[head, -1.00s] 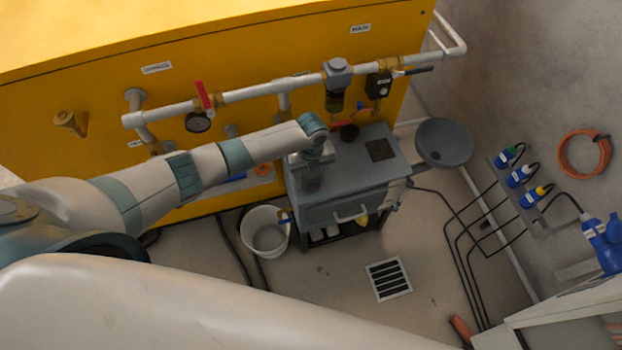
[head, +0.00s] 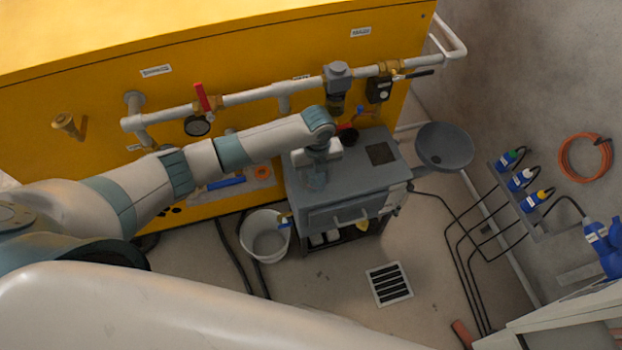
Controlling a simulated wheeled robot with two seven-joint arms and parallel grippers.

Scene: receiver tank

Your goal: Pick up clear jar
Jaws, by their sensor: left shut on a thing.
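My left gripper (head: 317,174) is over the left part of the grey cart's top (head: 350,160), seen from above and behind. It is shut on a small see-through, bluish-grey thing, which I take to be the clear jar (head: 317,182). The wrist and gripper body hide much of the jar, and its outline is hard to make out. I cannot tell whether its base touches the cart top. My right gripper is not in view.
White pipework (head: 265,94) with a red-handled valve runs along the yellow tank (head: 230,60) just behind the cart. A grey funnel (head: 444,146) is right of the cart. A white bucket (head: 265,237) stands at its front left. Open floor with a drain grate (head: 389,283) lies in front.

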